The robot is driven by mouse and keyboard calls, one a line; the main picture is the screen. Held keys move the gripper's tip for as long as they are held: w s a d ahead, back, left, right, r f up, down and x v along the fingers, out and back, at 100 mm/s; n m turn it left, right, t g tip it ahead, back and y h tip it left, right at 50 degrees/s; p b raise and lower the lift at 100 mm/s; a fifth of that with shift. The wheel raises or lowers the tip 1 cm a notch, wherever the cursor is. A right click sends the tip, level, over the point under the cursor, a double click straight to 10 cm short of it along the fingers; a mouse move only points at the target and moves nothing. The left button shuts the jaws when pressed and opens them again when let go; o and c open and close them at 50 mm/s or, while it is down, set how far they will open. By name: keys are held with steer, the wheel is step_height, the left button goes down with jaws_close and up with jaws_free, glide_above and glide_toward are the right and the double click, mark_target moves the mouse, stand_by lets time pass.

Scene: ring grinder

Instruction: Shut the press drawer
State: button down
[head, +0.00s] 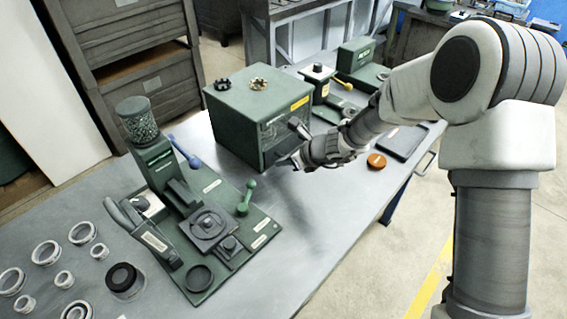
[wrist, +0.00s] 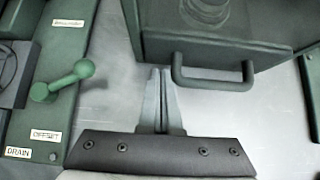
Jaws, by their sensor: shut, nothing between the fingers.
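The press looks to be the green box (head: 235,115) with a clear front window, standing on the bench in the head view. In the wrist view its dark green front part (wrist: 150,45) is at the top right, with a dark bar handle (wrist: 213,84) across it. I cannot tell how far the drawer stands out; my arm hides part of that side in the head view. My gripper (head: 281,162) is low in front of the box. Its fingers (wrist: 157,72) are shut and empty, just left of the handle in the wrist view, apart from it as far as I can see.
A green machine plate (head: 205,280) with a lever (head: 247,196) lies to the left of my gripper. Several metal rings (head: 82,233) lie at the bench's left. An orange disc (head: 376,161) and a dark flat tray (head: 402,142) are to the right. Bench in front of the box is clear.

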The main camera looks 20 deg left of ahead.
steer(key=shift+s+d, duration=0.2)
steer(key=shift+d, duration=0.65)
steer(key=p+v, duration=0.1)
steer(key=v, duration=0.9)
steer(key=shift+p, duration=0.3)
steer(key=s+d+r+n+h, duration=0.2)
steer(key=s+d+r+n, duration=0.6)
steer(key=d+r+n, duration=0.45)
steer(key=s+d+r+n+t+h, duration=0.1)
steer(key=s+d+r+n+h, duration=0.1)
steer(key=s+d, duration=0.4)
steer(key=s+d+r+n+t+h, duration=0.1)
steer(key=s+d+r+n+h, duration=0.2)
steer(key=s+d+n, duration=0.4)
steer(key=d+h, duration=0.1)
steer(key=d, duration=0.3)
steer(key=shift+d+r+t+h, duration=0.3)
steer(key=shift+d, duration=0.1)
